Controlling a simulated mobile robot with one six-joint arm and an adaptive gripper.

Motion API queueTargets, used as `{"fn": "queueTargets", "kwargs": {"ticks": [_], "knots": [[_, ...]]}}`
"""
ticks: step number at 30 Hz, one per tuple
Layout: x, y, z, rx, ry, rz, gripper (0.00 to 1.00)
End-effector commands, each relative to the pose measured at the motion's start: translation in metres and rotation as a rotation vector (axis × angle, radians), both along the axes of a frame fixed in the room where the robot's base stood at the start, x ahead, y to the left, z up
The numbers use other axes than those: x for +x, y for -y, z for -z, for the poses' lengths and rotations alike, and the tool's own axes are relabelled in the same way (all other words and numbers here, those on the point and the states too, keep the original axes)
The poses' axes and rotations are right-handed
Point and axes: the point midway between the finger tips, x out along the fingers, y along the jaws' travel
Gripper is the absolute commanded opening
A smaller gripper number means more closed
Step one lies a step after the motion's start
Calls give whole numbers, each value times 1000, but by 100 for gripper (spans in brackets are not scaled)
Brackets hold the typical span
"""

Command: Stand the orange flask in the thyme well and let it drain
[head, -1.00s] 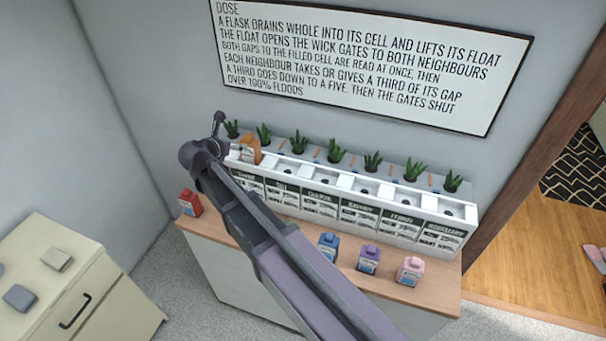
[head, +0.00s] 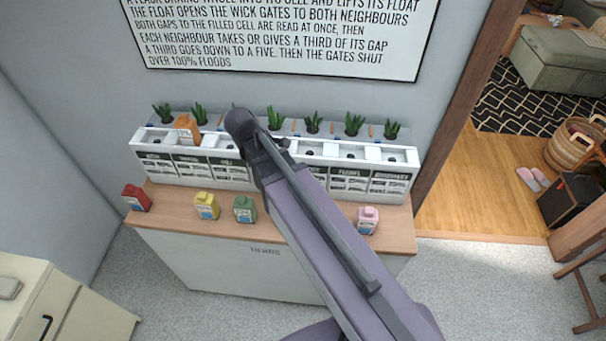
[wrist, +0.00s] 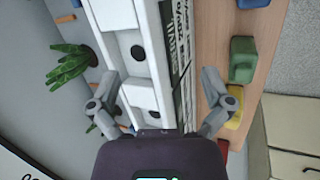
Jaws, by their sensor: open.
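The orange flask (head: 187,129) stands in the second well from the left of the white planter (head: 318,160). It looks roughly upright, and my gripper is not on it. I cannot read which herb names that well, nor see whether the flask is draining. My gripper (wrist: 160,92) is open in the wrist view, its fingers spread over the planter with nothing between them. In the head view my arm's end is to the right of the orange flask and hides the middle wells. The orange flask is not visible in the wrist view.
On the wooden top before the planter stand red (head: 137,197), yellow (head: 206,206), green (head: 244,209) and pink (head: 367,220) flasks. A blue flask (wrist: 253,3) shows in the wrist view. Plants line the planter's back. The wall sign (head: 285,40) hangs above.

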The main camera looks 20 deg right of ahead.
Motion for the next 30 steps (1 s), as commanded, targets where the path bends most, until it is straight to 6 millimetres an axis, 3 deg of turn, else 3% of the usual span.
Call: {"fn": "queueTargets", "kwargs": {"ticks": [1,6,15,30], "knots": [[-14,16,3,53,-3,101,100],[-52,50,12,228,-23,461,100],[-99,80,17,418,-70,925,100],[-106,83,18,447,-81,1008,100]]}}
